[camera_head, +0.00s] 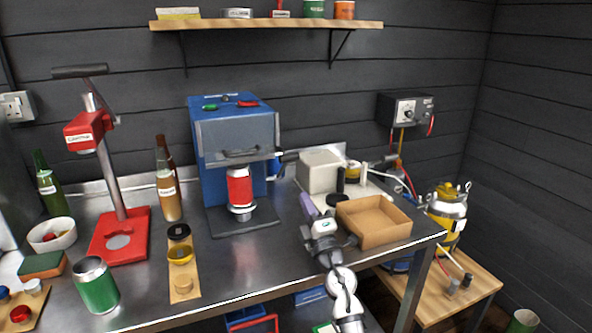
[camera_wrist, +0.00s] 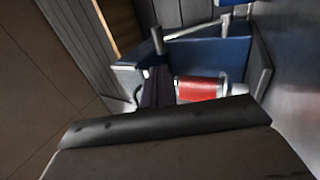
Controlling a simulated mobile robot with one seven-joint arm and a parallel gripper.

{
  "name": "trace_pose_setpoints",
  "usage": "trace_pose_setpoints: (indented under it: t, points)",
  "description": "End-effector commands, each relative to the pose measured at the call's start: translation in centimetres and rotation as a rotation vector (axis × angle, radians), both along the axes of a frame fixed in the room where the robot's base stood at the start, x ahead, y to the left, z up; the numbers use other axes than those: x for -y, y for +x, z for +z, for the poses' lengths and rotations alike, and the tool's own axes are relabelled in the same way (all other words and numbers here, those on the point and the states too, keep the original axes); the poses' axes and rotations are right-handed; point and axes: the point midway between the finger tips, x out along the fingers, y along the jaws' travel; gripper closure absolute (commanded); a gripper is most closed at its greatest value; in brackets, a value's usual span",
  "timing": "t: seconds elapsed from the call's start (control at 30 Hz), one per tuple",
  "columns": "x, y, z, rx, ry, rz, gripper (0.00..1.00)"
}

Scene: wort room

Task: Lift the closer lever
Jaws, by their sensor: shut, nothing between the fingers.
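The blue closer machine (camera_head: 205,170) stands on the steel bench with a red-and-white can (camera_head: 239,186) under its grey hood. A lever (camera_head: 276,166) with a dark grip sticks out at its right side; its exact angle is hard to read. In the wrist view the machine (camera_wrist: 208,58) appears turned sideways, with the can (camera_wrist: 200,88) in it. My dark gripper housing hides the lower wrist view.
An open cardboard box (camera_head: 375,238) sits just right of my gripper. A white block-shaped unit (camera_head: 318,172) with hoses stands behind. A red capper (camera_head: 125,232) with a black-handled lever, bottles (camera_head: 167,190) and a green can (camera_head: 97,288) occupy the left. A shelf (camera_head: 265,25) hangs above.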

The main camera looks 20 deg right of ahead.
Motion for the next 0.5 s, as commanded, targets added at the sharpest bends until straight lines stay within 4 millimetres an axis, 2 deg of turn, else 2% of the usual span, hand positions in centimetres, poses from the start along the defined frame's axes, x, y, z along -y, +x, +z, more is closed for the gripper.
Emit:
trace_pose_setpoints:
  t: [0.3, 0.5]
  points:
    - [-0.3, 5.2, 2.7, 0.000, -0.004, 0.001, 1.00]
    - [-0.4, 7.9, 4.0, 0.000, -0.003, 0.001, 1.00]
